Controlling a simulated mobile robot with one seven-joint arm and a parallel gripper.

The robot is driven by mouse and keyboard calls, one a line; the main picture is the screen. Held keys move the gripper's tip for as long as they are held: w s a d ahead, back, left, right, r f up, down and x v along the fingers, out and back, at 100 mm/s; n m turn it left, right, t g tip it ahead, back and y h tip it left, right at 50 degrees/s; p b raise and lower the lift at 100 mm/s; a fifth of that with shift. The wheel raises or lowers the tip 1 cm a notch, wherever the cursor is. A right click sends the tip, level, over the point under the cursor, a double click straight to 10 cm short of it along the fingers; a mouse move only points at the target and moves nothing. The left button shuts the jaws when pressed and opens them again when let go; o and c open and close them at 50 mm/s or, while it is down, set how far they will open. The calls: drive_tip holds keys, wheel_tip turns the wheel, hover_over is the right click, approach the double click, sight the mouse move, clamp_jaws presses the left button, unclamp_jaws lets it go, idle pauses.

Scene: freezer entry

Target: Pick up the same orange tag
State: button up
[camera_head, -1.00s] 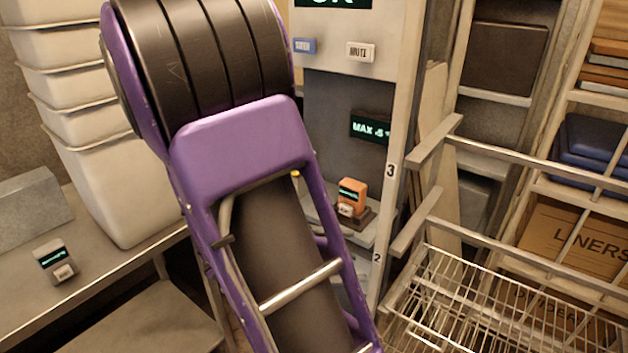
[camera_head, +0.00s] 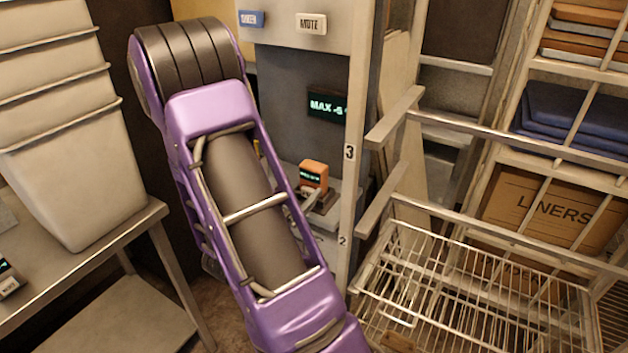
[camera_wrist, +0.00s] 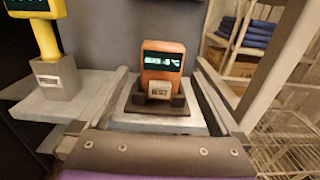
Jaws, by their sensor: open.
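The orange tag (camera_head: 313,173) is a small upright block with a dark display and green text. It sits on a dark base on a grey shelf of the post. In the wrist view the tag (camera_wrist: 162,62) is near the centre, with a white button plate low on its front. My gripper (camera_wrist: 164,70) is open, with one finger on each side of the tag's base and visible gaps on both sides. I cannot tell how far the fingertips reach past the tag. In the head view my purple arm hides most of the gripper.
A yellow device (camera_wrist: 48,35) on a grey block stands left of the tag. A dark "MAX -5" display (camera_head: 327,104) is above the tag. A wire basket (camera_head: 470,285) and rails are at right. White bins (camera_head: 75,170) stand on a table at left, beside a grey tag (camera_head: 9,279).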

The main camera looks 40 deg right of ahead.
sight(309, 179)
drive_tip(key=x, duration=0.5)
drive_tip(key=shift+r+p+x, duration=0.15)
drive_tip(key=shift+p+x, duration=0.05)
drive_tip(key=shift+x, duration=1.15)
drive_tip(key=shift+r+p+x, duration=0.1)
drive_tip(key=shift+p+x, duration=0.05)
drive_tip(key=shift+x, duration=1.15)
